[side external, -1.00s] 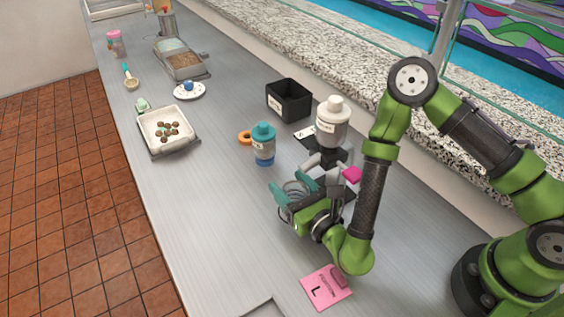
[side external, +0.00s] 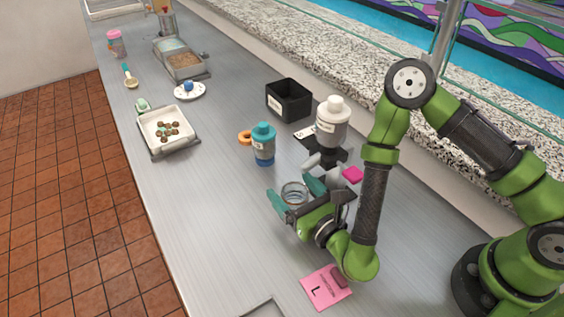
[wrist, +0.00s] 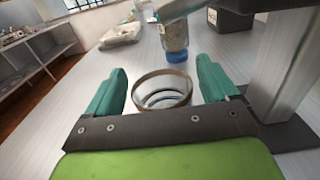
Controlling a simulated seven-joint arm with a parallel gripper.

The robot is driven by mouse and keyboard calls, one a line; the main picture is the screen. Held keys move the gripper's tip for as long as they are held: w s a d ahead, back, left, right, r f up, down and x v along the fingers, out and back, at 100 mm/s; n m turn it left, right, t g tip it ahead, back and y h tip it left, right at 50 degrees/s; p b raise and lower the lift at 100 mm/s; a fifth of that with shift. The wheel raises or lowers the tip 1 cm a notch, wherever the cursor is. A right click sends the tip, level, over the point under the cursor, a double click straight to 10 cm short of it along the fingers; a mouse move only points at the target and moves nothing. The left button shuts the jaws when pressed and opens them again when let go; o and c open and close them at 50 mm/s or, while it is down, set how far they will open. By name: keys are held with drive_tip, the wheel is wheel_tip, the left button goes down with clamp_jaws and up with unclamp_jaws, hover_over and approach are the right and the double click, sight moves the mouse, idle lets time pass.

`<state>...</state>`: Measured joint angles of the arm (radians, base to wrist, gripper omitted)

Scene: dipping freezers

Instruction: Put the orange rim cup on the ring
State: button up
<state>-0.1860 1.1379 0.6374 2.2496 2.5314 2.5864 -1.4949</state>
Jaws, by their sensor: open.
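A clear cup with a thin brownish-orange rim (wrist: 162,80) stands upright between my gripper's fingers in the wrist view. It also shows in the side view (side external: 294,192). My gripper (side external: 289,185) is open, with one teal finger on each side of the cup; in the wrist view the fingers (wrist: 160,72) stand apart from its walls. The cup's lower near side is hidden behind the gripper body.
The teal-capped bottle also shows beyond the cup in the wrist view (wrist: 173,38). A white-capped bottle (side external: 332,122) stands on a dark device behind the gripper.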

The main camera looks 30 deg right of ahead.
drive_tip(key=shift+s, duration=3.15)
